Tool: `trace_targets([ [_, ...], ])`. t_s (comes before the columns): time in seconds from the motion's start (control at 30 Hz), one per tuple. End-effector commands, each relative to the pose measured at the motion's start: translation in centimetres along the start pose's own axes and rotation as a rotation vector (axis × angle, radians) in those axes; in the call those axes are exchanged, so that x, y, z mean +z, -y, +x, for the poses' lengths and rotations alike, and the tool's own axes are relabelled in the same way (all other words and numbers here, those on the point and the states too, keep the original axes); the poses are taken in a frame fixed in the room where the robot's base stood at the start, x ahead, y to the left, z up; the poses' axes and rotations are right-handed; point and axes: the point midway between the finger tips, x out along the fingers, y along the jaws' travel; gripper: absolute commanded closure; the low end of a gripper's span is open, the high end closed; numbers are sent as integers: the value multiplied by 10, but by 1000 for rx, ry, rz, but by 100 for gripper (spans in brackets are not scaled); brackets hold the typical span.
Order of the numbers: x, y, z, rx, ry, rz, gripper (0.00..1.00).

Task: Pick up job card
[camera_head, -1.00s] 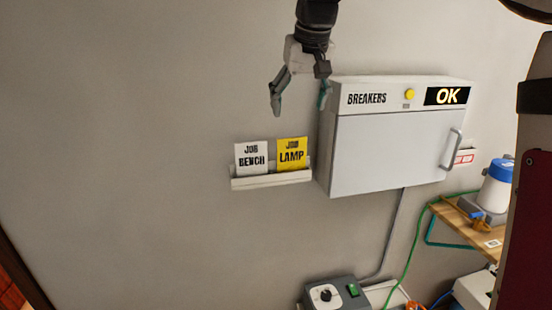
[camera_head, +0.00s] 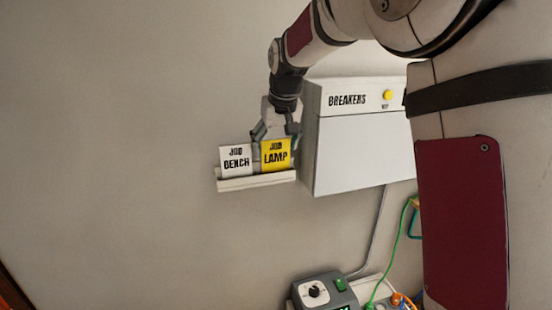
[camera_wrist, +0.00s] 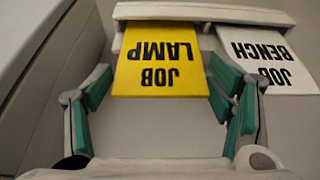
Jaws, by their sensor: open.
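Two job cards stand side by side in a small white wall holder (camera_head: 256,181). The yellow card reads "JOB LAMP" (camera_head: 275,155) and is on the right in the head view. The white card reads "JOB BENCH" (camera_head: 237,160) and is on the left. My gripper (camera_head: 276,138) is open at the yellow card's upper part. In the wrist view the yellow card (camera_wrist: 158,62) lies upside down between my open fingers (camera_wrist: 162,97), with gaps to both. The right finger there is close to the white card (camera_wrist: 268,60), partly overlapping its edge. I cannot tell whether they touch.
A white breaker box (camera_head: 358,150) labelled "BREAKERS" is on the wall just right of the holder, close to my gripper. A grey unit with a dial (camera_head: 322,293) sits below. The wall at left is clear.

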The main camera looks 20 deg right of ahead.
Motion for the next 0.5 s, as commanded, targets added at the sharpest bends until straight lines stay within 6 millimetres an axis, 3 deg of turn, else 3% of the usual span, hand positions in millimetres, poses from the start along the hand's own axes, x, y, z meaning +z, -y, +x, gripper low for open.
trace_targets([
  [0.2,0,0,1,0,0,0,25],
  [0.37,0,0,1,0,0,0,59],
  [0.5,0,0,1,0,0,0,60],
])
